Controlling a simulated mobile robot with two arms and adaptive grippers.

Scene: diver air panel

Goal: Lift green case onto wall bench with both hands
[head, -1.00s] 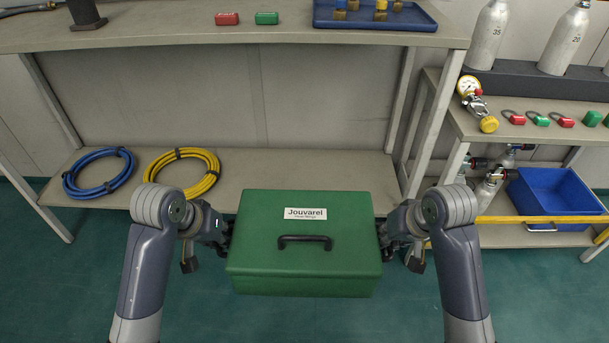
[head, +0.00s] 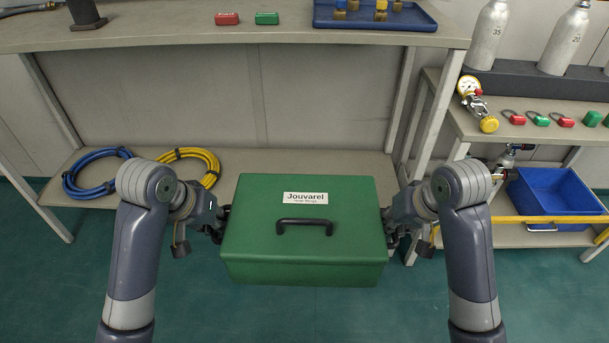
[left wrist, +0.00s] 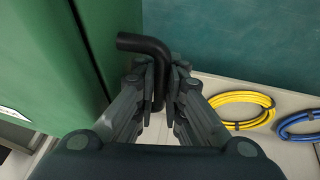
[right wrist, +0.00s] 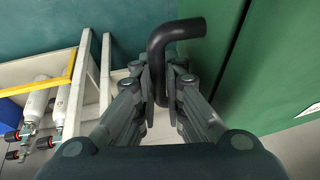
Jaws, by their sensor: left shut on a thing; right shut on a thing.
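The green case (head: 255,253), with a Jouvarel label and a black top handle, hangs level between my two grippers, in front of the wall bench (head: 150,36). Its top is below the bench top in the head view. My left gripper (left wrist: 160,85) is shut on the black side handle (left wrist: 146,43) at the case's left. My right gripper (right wrist: 161,80) is shut on the other black side handle (right wrist: 178,32) at its right. The head view mostly hides both side handles behind my grippers.
On the bench top are a red block (head: 227,19), a green block (head: 266,18) and a blue tray (head: 340,20). A blue hose (head: 75,181) and a yellow hose (head: 208,160) lie on the lower shelf. Gas cylinders (head: 487,35) stand at right.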

